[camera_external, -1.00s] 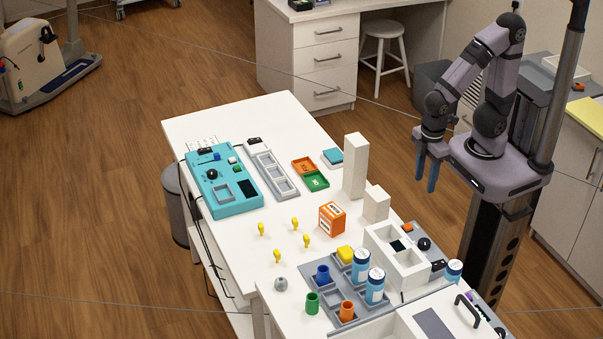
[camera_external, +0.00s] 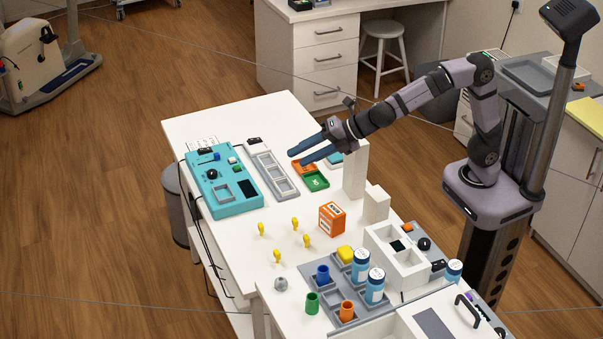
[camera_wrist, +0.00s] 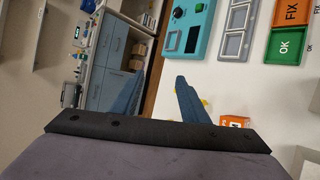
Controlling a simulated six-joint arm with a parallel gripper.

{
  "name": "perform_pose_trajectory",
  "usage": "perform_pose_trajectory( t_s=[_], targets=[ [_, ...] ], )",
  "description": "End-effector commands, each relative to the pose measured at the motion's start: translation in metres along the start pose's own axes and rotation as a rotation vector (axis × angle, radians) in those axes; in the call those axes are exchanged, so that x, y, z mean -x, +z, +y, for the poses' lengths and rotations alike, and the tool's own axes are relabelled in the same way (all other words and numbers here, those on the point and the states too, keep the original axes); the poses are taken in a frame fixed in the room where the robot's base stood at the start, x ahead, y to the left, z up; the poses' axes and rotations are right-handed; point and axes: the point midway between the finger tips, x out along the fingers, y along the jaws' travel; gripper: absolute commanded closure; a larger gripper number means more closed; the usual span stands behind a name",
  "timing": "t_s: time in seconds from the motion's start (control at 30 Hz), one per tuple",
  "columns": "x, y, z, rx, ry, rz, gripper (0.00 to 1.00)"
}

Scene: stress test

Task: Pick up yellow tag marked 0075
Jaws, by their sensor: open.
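Several small yellow tags stand on the white table, among them a back-left tag (camera_external: 261,229), a back-middle tag (camera_external: 294,223), a right tag (camera_external: 306,240) and a front tag (camera_external: 277,256). No number can be read on any of them. My gripper (camera_external: 296,157) is open and empty, its blue fingers pointing left above the table, beyond the tags. The wrist view shows both fingers (camera_wrist: 161,75) spread apart. Small yellow patches show there beside the right finger, mostly hidden by it.
An orange box (camera_external: 332,219) stands right of the tags. A tall white block (camera_external: 356,172) stands close beneath my forearm, with a shorter white block (camera_external: 376,204) nearby. A teal panel (camera_external: 238,207) lies left. Blue-and-white bottles (camera_external: 375,287) stand at the front. Table around the tags is clear.

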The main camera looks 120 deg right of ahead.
Motion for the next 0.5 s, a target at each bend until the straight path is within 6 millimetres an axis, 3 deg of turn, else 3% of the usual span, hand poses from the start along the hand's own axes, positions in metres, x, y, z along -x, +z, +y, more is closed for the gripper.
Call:
perform_pose_trajectory(
  t_s=[0.03,0.1,0.23,0.5],
  targets=[
    [-0.025,-0.005,0.007,0.148,0.066,0.006,0.59],
    [-0.043,-0.010,0.027,0.350,0.151,0.013,0.59],
    [-0.064,-0.020,0.048,0.641,0.254,0.019,0.59],
    [-0.095,-0.038,0.058,1.045,0.366,0.022,0.59]
  ],
)
